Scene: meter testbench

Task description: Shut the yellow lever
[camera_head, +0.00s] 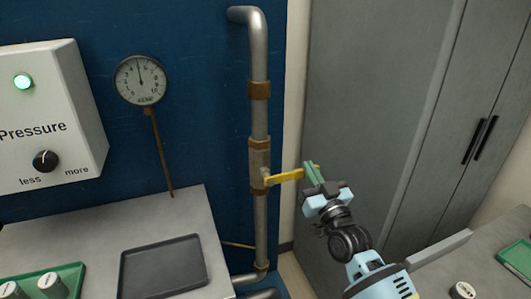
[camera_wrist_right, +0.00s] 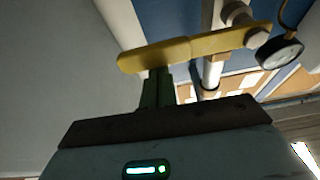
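The yellow lever (camera_head: 284,176) sticks out sideways to the right from the valve (camera_head: 260,165) on the vertical metal pipe, roughly level. My right gripper (camera_head: 313,174) is at the lever's free end, with its green fingers close together. In the right wrist view the yellow lever (camera_wrist_right: 185,50) crosses in front of the fingertips of my right gripper (camera_wrist_right: 157,85). The fingers look shut with nothing between them. They are against or very near the lever; contact cannot be told for sure. My left gripper is not in view.
A round gauge (camera_head: 141,80) and a pressure box (camera_head: 45,115) with a knob and lit green lamp are at the left. A dark tray (camera_head: 163,267) lies on the grey bench. A grey cabinet (camera_head: 375,100) stands behind my right arm. A green tray (camera_head: 518,257) is at the right.

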